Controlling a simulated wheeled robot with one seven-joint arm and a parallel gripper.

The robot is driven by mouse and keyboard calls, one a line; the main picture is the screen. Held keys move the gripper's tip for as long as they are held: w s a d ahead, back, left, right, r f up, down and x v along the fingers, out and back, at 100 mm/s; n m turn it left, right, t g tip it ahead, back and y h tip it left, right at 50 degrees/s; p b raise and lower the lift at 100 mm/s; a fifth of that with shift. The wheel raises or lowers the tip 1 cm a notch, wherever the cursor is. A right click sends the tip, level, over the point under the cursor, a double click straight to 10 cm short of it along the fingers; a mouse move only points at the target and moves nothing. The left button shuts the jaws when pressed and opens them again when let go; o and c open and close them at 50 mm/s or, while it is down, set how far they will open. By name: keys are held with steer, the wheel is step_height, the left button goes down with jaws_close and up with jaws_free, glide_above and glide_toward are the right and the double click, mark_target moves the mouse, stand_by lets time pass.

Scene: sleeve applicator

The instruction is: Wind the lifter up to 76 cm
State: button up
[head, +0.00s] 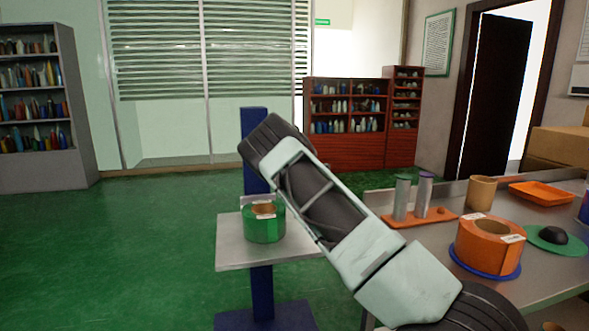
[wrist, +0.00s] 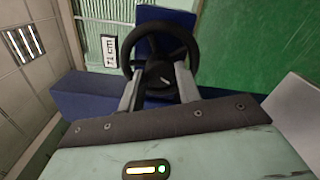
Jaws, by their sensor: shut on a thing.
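The lifter has a blue column (head: 252,178) on a blue base and a grey platform (head: 237,252) that bears a green roll (head: 264,229) with a white label. In the wrist view its black handwheel (wrist: 189,42) sits in front of the blue column, which also shows there (wrist: 85,98). My gripper (wrist: 157,80) has its two grey fingers at the near side of the wheel, shut on it around the hub area. In the head view my arm hides the wheel and gripper.
A grey table (head: 540,284) at right holds an orange roll (head: 490,252) on a blue disc, two grey cylinders (head: 402,199) on an orange plate, a brown cup (head: 481,192) and an orange tray (head: 541,193). Green floor is free at left. Shelves stand behind.

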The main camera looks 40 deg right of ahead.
steer(key=shift+f+n+b, duration=0.15)
steer(key=shift+n+b, duration=8.35)
steer(key=shift+n, duration=3.6)
steer(key=shift+a, duration=0.1)
steer(key=o, duration=1)
steer(key=shift+c, duration=0.2)
